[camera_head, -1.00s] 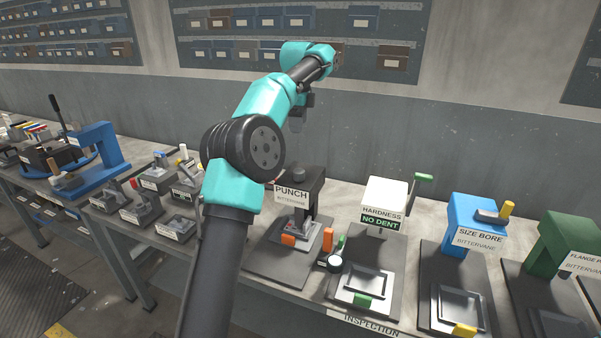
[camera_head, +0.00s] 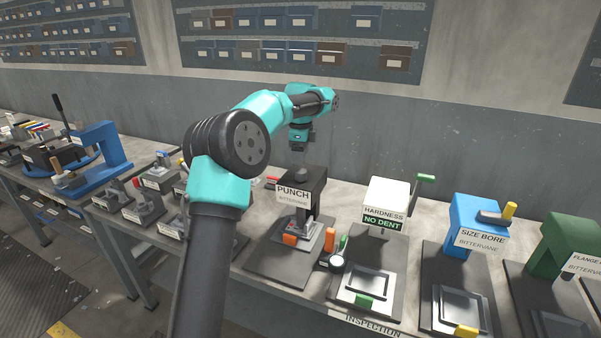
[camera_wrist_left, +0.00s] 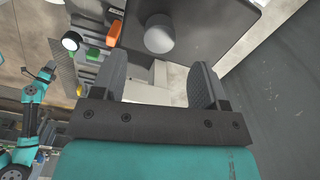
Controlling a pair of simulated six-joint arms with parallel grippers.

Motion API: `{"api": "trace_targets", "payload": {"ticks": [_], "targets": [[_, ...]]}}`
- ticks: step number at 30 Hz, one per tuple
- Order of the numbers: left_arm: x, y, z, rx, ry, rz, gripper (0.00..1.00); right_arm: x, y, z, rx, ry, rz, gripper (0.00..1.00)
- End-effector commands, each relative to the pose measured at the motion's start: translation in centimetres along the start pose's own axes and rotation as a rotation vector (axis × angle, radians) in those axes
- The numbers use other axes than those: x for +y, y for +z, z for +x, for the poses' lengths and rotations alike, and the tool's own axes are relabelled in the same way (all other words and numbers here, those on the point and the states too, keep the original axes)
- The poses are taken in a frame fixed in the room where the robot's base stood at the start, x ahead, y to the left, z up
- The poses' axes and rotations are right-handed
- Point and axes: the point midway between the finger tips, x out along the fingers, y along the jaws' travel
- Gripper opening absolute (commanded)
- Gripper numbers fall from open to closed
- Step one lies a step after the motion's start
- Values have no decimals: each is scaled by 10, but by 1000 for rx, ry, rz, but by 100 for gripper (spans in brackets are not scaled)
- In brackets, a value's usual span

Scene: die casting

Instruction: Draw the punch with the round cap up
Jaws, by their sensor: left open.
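The punch (camera_head: 318,183) is a dark block on a column with a white PUNCH label, standing on a dark base plate at the bench centre. In the left wrist view, a round grey cap (camera_wrist_left: 159,36) stands out against the punch's dark top (camera_wrist_left: 195,20). My left gripper (camera_head: 297,148) hangs pointing down just above the punch in the head view. In the left wrist view my left gripper (camera_wrist_left: 160,70) is open, with nothing between its fingers; the cap appears just beyond the fingertips. My right arm (camera_wrist_left: 33,100) shows small at the left; its gripper is too small to read.
The white hardness tester (camera_head: 387,195) with a green handle stands right of the punch. An orange block (camera_head: 331,238) and a dial gauge (camera_head: 336,262) lie between them. The blue size-bore stand (camera_head: 468,215) is farther right. Small labelled fixtures (camera_head: 150,205) stand to the left.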

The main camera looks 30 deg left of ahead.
Motion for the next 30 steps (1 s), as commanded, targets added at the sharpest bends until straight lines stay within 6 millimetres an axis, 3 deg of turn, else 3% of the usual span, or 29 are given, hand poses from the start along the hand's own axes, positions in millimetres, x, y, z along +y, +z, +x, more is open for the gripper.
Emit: {"api": "trace_targets", "payload": {"ticks": [6, 12, 24, 30], "targets": [[0, 0, 38, -1, 3, 0, 67, 0, 0, 0, 0, 0, 0, 43], [0, 0, 62, -1, 2, 1, 67, 0, 0, 0, 0, 0, 0, 43], [0, 0, 68, 0, 0, 0, 67, 0, 0, 0, 0, 0, 0, 43], [0, 0, 68, 0, 0, 0, 48, 0, 0, 0, 0, 0, 0, 43]]}}
